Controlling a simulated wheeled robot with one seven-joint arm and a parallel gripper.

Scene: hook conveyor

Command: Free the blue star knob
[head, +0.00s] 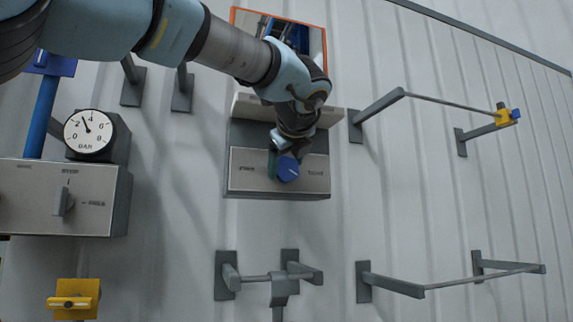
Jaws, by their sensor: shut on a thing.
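The blue star knob (288,168) is on the front of a grey control box (240,184) on the wall, in the middle of the head view. A pale line shows on the knob's face. My gripper (285,157) reaches down from above and is shut on the knob. The far finger and the knob's edges are partly hidden by the gripper. Small labels stand left and right of the knob on the panel, too small to read surely.
A pressure gauge (88,132) and a switch box (105,200) are at the left, with a yellow bracket (75,300) below. Rails on brackets (395,284) stick out at right and below. A framed panel (318,42) is behind my arm.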

